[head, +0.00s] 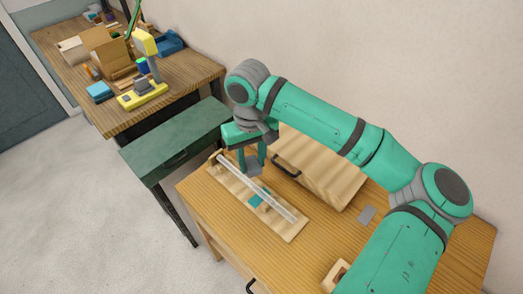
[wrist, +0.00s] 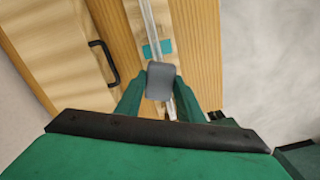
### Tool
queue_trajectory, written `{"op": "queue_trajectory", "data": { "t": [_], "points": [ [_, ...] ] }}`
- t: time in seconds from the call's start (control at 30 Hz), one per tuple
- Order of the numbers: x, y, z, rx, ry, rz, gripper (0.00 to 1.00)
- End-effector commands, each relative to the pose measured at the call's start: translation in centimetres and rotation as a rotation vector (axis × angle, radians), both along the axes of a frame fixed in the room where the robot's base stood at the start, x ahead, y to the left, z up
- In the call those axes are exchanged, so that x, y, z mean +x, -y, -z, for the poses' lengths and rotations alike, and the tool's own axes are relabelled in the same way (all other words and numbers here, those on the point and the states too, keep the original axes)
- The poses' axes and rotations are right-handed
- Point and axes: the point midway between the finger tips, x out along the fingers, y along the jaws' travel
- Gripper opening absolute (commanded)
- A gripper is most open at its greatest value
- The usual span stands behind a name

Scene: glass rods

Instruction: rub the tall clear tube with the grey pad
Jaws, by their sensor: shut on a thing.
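The tall clear tube (head: 270,200) lies lengthwise along a pale wooden board (head: 288,234) on the table. In the wrist view the tube (wrist: 148,18) runs up from behind the pad. My gripper (head: 253,166) points down near the tube's far end and is shut on the grey pad (head: 255,171). In the wrist view the grey pad (wrist: 161,80) sits between the fingertips (wrist: 160,88), over the tube, and hides part of it. I cannot tell whether pad and tube touch. A teal patch (head: 256,202) lies at the tube's middle, and also shows in the wrist view (wrist: 157,49).
A wooden box with a black handle (head: 325,170) stands close beside the board. A flat grey piece (head: 367,214) lies on the table (head: 310,250). A wooden block (head: 335,275) is at the near edge. A green cabinet (head: 175,140) and a cluttered bench (head: 115,125) stand at left.

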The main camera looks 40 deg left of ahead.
Motion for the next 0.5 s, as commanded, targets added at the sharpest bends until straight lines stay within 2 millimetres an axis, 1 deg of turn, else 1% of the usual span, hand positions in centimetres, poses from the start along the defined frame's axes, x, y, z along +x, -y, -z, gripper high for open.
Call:
{"op": "queue_trajectory", "data": {
  "t": [0.17,0.5],
  "points": [
    [0.0,0.0,0.6,0.000,0.000,-0.001,0.16],
    [0.0,0.0,3.5,-0.001,0.000,0.000,0.16]
  ]
}}
